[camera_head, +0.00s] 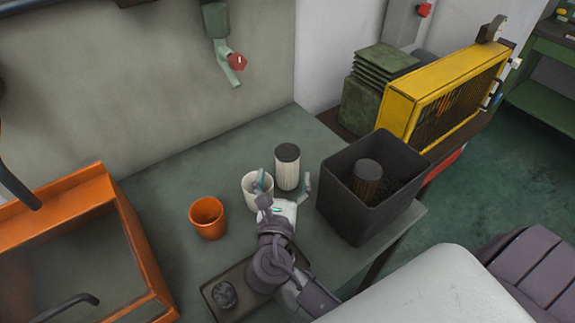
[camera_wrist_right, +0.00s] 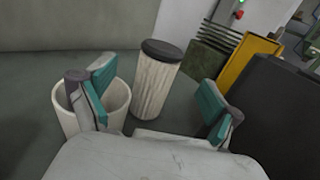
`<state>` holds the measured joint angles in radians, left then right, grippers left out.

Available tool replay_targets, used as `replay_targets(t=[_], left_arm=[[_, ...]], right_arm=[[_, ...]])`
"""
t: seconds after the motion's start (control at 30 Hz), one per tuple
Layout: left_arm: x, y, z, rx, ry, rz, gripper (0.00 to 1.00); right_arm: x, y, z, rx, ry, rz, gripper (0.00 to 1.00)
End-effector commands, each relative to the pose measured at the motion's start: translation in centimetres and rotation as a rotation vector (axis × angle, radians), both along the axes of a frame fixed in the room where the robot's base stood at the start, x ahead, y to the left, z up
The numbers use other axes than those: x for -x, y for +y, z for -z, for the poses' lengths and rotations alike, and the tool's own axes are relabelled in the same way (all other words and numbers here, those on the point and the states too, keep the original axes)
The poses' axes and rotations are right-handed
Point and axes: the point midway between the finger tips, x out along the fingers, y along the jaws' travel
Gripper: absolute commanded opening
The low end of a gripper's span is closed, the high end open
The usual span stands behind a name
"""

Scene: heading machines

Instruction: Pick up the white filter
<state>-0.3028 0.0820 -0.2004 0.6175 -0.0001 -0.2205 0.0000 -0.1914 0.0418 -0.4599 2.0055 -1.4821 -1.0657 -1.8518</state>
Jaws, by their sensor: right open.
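The white filter (camera_head: 288,172) is a pleated cylinder with a dark top cap, standing upright on the grey-green table. It also shows in the right wrist view (camera_wrist_right: 156,88), ahead of the fingers and between their lines, nearer the left one. My right gripper (camera_head: 283,188) is open and empty, close in front of the filter. Its fingers also show in the right wrist view (camera_wrist_right: 158,112). The left finger overlaps a white cup (camera_head: 252,190) beside the filter; I cannot tell whether they touch. My left gripper is not in view.
A dark bin (camera_head: 348,219) holding a brown filter (camera_head: 367,176) stands right of the gripper. An orange cup (camera_head: 208,219) stands left. A shallow tray (camera_head: 241,308) with a dark part lies in front. An orange-framed box (camera_head: 142,248) fills the left side.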

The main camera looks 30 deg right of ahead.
Motion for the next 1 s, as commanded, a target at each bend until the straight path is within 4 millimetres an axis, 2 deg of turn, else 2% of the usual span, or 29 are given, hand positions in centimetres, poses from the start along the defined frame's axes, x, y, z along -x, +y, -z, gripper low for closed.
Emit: replay_targets(t=[0.27, 0.53, 0.83, 0.87, 1.0], left_arm=[[-0.2, 0.0, -0.6, 0.0, -0.004, 0.0, 0.96], [-0.3, 0.0, -1.7, 0.0, -0.006, 0.0, 0.96], [-0.4, -0.2, -1.7, 0.003, -0.008, -0.001, 0.96], [-0.4, -0.2, -1.7, 0.003, -0.008, -0.001, 0.96], [-0.5, -0.2, -1.7, 0.003, -0.008, -0.001, 0.96]], right_arm=[[-1.9, -1.4, -0.3, 0.001, -0.002, 0.001, 0.91], [-5.1, -3.6, -0.4, 0.001, 0.0, 0.001, 0.91], [-5.6, -4.0, -0.2, -0.001, 0.0, -0.001, 0.91], [-5.6, -4.0, -0.2, -0.001, 0.0, -0.001, 0.89], [-5.6, -4.0, -0.2, -0.001, 0.0, -0.001, 0.66]])
